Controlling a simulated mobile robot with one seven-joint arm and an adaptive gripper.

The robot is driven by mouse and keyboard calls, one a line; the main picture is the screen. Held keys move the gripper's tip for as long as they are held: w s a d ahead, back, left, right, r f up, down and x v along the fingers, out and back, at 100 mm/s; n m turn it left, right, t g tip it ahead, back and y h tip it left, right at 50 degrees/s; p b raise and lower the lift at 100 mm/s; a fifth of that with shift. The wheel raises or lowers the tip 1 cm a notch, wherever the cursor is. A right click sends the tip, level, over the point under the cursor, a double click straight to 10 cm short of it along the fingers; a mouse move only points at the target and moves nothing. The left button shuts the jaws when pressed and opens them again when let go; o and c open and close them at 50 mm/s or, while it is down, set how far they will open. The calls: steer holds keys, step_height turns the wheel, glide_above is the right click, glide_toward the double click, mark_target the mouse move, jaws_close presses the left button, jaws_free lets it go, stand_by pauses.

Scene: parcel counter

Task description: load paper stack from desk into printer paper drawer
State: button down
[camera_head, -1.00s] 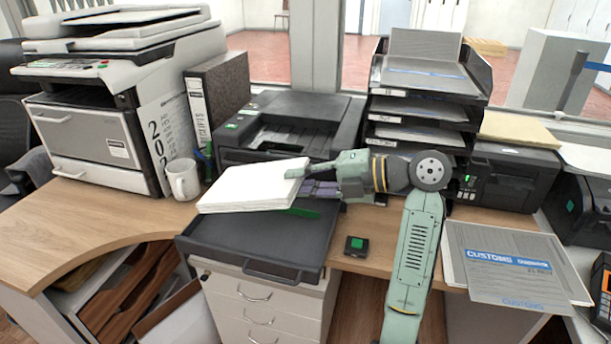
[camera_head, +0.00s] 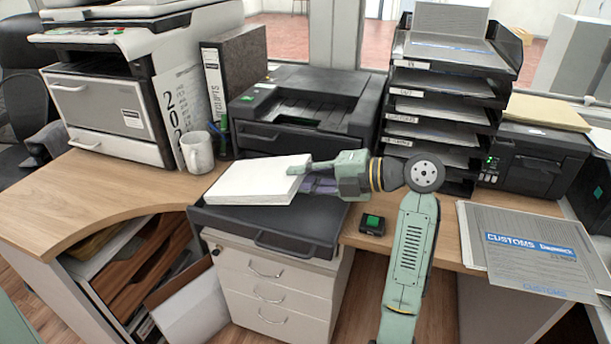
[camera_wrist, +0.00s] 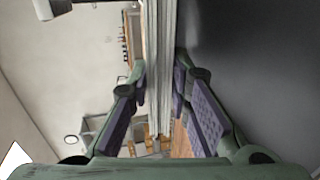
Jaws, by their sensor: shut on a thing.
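The white paper stack (camera_head: 255,183) is held nearly flat over the dark pulled-out paper drawer (camera_head: 268,223) in the head view. It covers much of the drawer, and I cannot tell whether it touches the drawer floor. My gripper (camera_head: 301,174) is shut on the stack's right edge. In the wrist view the stack (camera_wrist: 159,65) shows edge-on between my gripper's purple pads (camera_wrist: 160,115). A dark flat surface (camera_wrist: 255,60), likely the drawer, fills the right of that view. The black printer (camera_head: 300,108) stands behind the drawer.
A white mug (camera_head: 197,153) and a binder (camera_head: 232,90) stand left of the printer. A tiered document tray (camera_head: 450,95) stands to the right. A small black box with a green top (camera_head: 372,225) lies right of the drawer. Customs sheets (camera_head: 530,255) lie at right.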

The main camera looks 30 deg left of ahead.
steer(key=shift+a+f+b, duration=0.2)
steer(key=shift+f+b, duration=0.5)
steer(key=shift+b, duration=0.05)
steer(key=shift+a+f+b, duration=0.15)
steer(key=shift+f+b, duration=0.5)
steer(key=shift+b, duration=0.05)
steer(key=c, duration=1.4)
jaws_free()
steer(key=shift+f, duration=0.1)
steer(key=shift+b+v, duration=0.55)
steer(key=shift+v, duration=2.95)
